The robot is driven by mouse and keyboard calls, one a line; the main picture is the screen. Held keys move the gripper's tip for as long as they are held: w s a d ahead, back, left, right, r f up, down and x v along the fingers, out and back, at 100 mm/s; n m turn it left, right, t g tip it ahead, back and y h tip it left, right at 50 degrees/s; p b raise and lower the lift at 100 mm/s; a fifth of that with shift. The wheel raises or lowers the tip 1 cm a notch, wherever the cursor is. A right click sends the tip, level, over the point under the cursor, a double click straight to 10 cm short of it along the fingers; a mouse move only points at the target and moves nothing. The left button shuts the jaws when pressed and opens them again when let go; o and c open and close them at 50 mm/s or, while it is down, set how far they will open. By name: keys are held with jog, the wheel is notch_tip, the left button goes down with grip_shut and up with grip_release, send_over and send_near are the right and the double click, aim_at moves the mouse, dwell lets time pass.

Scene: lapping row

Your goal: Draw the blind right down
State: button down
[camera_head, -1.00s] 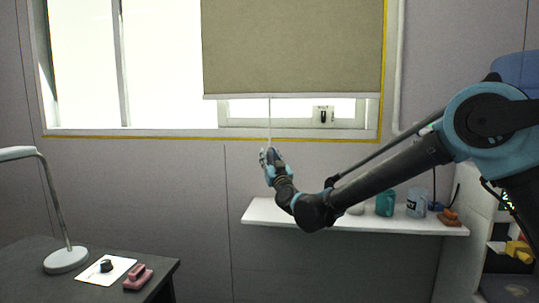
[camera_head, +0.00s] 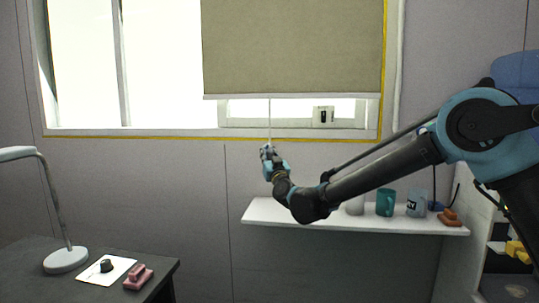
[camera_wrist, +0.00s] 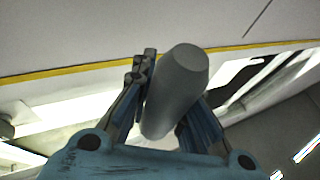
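The beige roller blind (camera_head: 292,48) hangs over the right part of the window, with its pale bottom bar (camera_head: 292,97) a little above the sill. A thin cord (camera_head: 269,120) runs from the bar down to my gripper (camera_head: 267,152), which is below the sill in front of the wall. In the wrist view a grey rounded pull (camera_wrist: 176,88) sits between the two fingers of my gripper (camera_wrist: 172,105). The fingers lean in against it, and the gripper looks shut on it. The right fingertip is partly hidden behind the pull.
A white shelf (camera_head: 360,223) below and right of my gripper holds a teal mug (camera_head: 385,202), a grey cup (camera_head: 417,203) and a brown block (camera_head: 450,217). A dark desk (camera_head: 160,272) with a lamp (camera_head: 66,259) stands at lower left. The wall between is clear.

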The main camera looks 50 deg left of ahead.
notch_tip(320, 180, down, 5)
jog(key=shift+r, duration=0.2)
dwell(0.3)
jog(key=c, duration=1.7)
grip_release()
jog(key=shift+d, duration=0.1)
